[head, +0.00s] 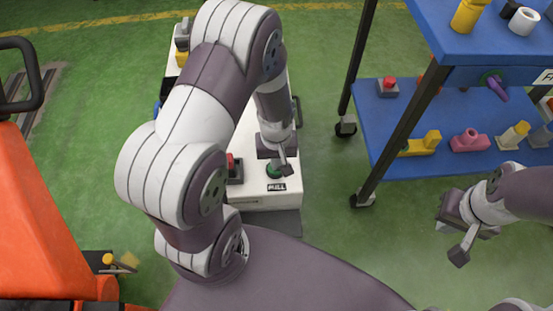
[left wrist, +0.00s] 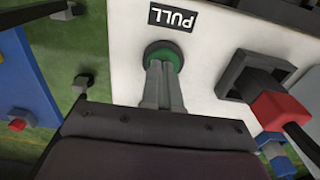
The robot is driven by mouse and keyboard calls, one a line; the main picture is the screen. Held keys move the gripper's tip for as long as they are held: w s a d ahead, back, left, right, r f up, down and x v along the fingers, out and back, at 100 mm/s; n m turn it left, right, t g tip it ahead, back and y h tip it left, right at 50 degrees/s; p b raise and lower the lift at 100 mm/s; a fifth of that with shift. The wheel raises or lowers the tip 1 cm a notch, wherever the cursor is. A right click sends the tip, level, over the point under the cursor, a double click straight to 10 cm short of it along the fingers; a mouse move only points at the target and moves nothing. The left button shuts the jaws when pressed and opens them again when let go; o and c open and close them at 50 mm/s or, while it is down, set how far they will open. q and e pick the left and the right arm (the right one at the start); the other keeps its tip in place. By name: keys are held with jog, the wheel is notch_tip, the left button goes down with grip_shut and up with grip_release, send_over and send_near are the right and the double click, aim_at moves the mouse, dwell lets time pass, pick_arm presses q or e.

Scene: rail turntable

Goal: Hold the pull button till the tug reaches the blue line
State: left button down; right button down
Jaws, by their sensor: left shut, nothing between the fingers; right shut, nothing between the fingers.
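The green pull button (head: 273,171) sits on a white console (head: 291,186) beside a label reading PULL (head: 276,187). It also shows in the left wrist view (left wrist: 176,50), partly covered by my fingers. My left gripper (head: 284,168) is shut, with its fingertips (left wrist: 163,70) at the button's face. They appear to touch it, but I cannot tell how far it is pressed. My right gripper (head: 460,255) is shut and empty, away to the right above the floor. I see no blue line. I cannot identify the tug for certain.
A red control (left wrist: 275,108) in a dark housing sits next to the button. A large orange machine (head: 40,220) with a black loop stands at left, near floor rails (head: 40,95). A blue shelf cart (head: 385,125) with several coloured parts stands right. Green floor lies between.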

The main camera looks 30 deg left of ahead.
pick_arm(q)
jog(key=shift+s+f, duration=0.4)
jog(key=shift+s, duration=0.1)
dwell(0.4)
jog(key=r+p, duration=0.6)
jog(key=shift+w+r, duration=0.15)
jog(key=shift+w, duration=0.15)
notch_tip(320, 180, up, 8)
jog(key=p, duration=0.3)
jog(key=shift+w+r, duration=0.2)
jog(key=shift+r, duration=0.05)
jog(key=s+d+r+m, duration=0.3)
jog(key=s+r+m, duration=0.3)
jog(key=r, duration=0.2)
notch_tip(320, 180, up, 27)
jog(key=t+p, duration=0.1)
jog(key=p, duration=2.5)
jog(key=shift+w+m, duration=0.15)
jog(key=shift+m, duration=0.15)
